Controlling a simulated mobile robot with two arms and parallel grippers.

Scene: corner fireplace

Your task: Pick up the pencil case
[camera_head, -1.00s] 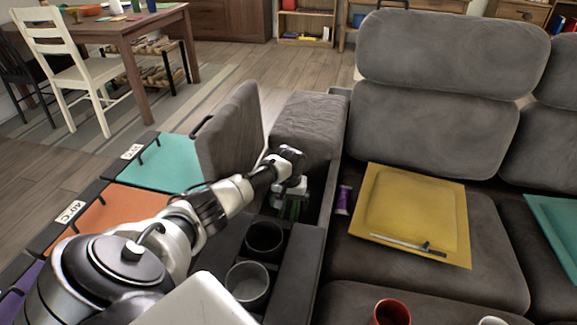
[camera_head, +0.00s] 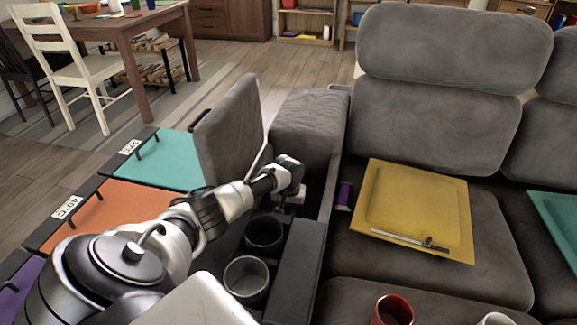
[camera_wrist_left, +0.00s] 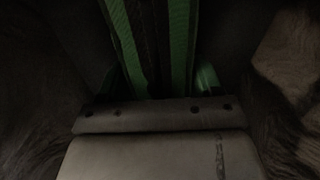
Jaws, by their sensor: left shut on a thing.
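My left gripper (camera_head: 291,196) reaches down into the open storage compartment of the sofa's console, between the raised padded lid (camera_head: 228,135) and the seat. In the left wrist view a green-and-black striped thing (camera_wrist_left: 181,40), which looks like the pencil case, stands between the fingers (camera_wrist_left: 155,85). The gripper is shut on it. The wrist view is dark, so the case's far end and the compartment floor are hidden. In the head view the case is hidden behind the gripper and the compartment wall. My right gripper is not in view.
Two cup holders (camera_head: 247,278) sit in the console nearer me. A yellow tray (camera_head: 415,210) with a thin tool on it and a purple roll (camera_head: 344,195) lie on the seat at right. A red cup (camera_head: 393,310) stands at the bottom edge.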

